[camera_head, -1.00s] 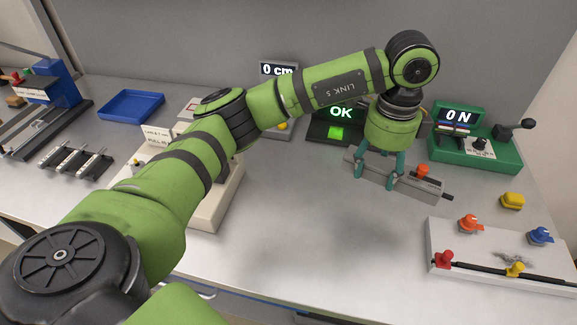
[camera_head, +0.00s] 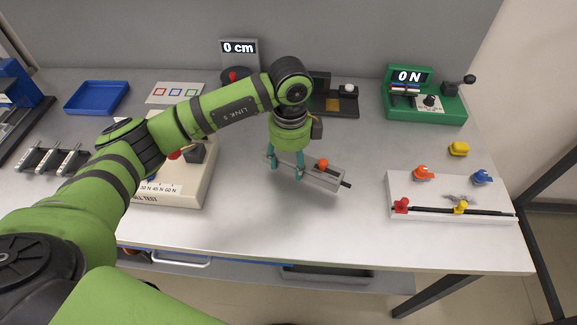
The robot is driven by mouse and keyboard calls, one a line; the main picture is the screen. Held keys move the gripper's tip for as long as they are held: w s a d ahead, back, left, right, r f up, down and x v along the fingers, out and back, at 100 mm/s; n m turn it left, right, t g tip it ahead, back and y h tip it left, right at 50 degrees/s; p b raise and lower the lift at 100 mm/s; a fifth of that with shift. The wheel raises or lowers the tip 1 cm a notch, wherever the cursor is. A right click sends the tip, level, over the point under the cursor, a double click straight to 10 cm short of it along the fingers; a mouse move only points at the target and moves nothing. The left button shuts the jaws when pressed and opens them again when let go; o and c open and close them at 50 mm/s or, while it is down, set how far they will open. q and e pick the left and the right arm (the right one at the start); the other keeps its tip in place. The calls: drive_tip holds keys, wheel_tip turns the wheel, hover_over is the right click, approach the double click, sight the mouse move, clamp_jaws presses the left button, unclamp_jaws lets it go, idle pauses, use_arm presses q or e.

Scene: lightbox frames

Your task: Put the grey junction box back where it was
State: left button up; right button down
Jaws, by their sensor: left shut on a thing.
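The grey junction box (camera_head: 325,176) is a long grey block with an orange knob on top and a dark stub at its right end. My left gripper (camera_head: 287,170) comes down from above with its teal fingers shut on the left part of the box. The box appears to be held above the middle of the grey table, slightly tilted in the picture, with a soft shadow below it. The fingers hide part of the box. My right gripper is not in view.
A black station (camera_head: 345,104) with an amber square stands behind. A green "0 N" tester (camera_head: 425,103) is at back right, a white panel with coloured knobs (camera_head: 430,205) at right. A beige test unit (camera_head: 190,190), blue tray (camera_head: 97,97) and "0 cm" display (camera_head: 239,48) lie left.

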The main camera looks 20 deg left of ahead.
sight(289, 171)
use_arm(q)
wheel_tip(289, 171, down, 4)
drive_tip(key=shift+a+r+p, duration=0.15)
drive_tip(key=shift+p, duration=0.5)
drive_tip(key=shift+f, duration=0.25)
drive_tip(key=shift+f, duration=0.25)
drive_tip(key=o, duration=1.4)
drive_tip(key=shift+r, duration=0.1)
drive_tip(key=shift+c, duration=0.2)
